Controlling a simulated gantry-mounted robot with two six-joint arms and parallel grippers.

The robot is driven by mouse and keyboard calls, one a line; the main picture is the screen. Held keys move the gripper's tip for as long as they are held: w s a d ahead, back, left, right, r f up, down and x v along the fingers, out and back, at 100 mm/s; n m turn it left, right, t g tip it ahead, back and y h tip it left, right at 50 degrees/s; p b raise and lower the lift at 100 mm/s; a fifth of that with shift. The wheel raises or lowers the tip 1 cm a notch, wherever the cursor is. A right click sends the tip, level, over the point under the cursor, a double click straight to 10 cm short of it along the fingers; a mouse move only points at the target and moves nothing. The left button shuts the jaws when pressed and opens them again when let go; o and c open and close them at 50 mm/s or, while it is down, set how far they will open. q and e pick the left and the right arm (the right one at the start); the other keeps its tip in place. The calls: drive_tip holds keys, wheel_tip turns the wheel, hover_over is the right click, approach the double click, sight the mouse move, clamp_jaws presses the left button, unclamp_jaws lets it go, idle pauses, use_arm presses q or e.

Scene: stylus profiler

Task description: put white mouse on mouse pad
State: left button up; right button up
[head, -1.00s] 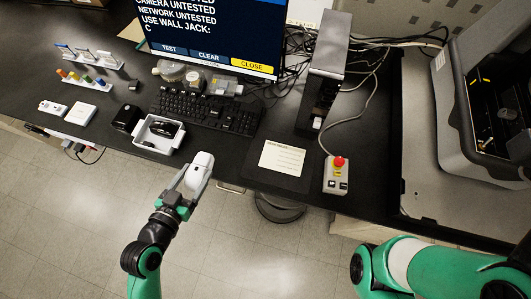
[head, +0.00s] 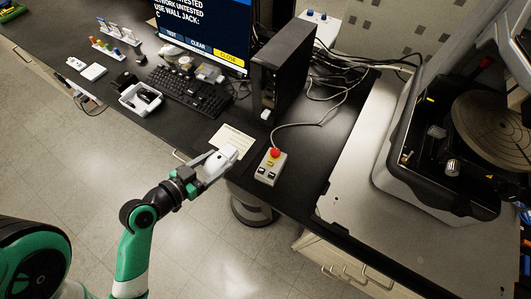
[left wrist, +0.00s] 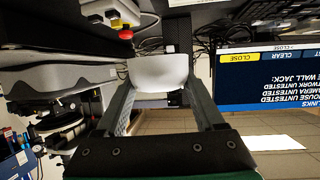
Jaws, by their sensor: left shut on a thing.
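The white mouse (head: 222,158) is between the fingers of my left gripper (head: 211,165), which is shut on it. In the left wrist view the white mouse (left wrist: 158,70) sits between the two fingertips of the left gripper (left wrist: 160,88). My right gripper is not in view.
A control box (head: 270,166) with a red button stands just right of the mouse. A black keyboard (head: 189,92) and a white tray (head: 141,99) lie to the left. A dark computer tower (head: 283,68) stands behind. Cables run across the desk at the back.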

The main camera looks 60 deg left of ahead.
use_arm(q)
drive_tip(key=s+a+n+y, duration=0.1)
drive_tip(key=s+a, duration=0.2)
drive_tip(key=b, duration=0.4)
hover_over(237, 147)
drive_tip(key=s+d, duration=0.2)
drive_tip(key=shift+g, duration=0.4)
drive_tip(key=f, duration=0.9)
drive_tip(key=shift+w+f, duration=0.25)
drive_tip(key=shift+w+a+f+y, duration=0.1)
drive_tip(key=shift+w+f+y, duration=0.1)
drive_tip(key=shift+w+y, duration=0.1)
drive_tip(key=shift+w+f, duration=0.1)
drive_tip(key=shift+f, duration=0.2)
wheel_tip(237, 147, down, 3)
drive_tip(key=shift+a+f+b, duration=0.1)
drive_tip(key=shift+b, duration=0.65)
drive_tip(key=shift+w, duration=0.1)
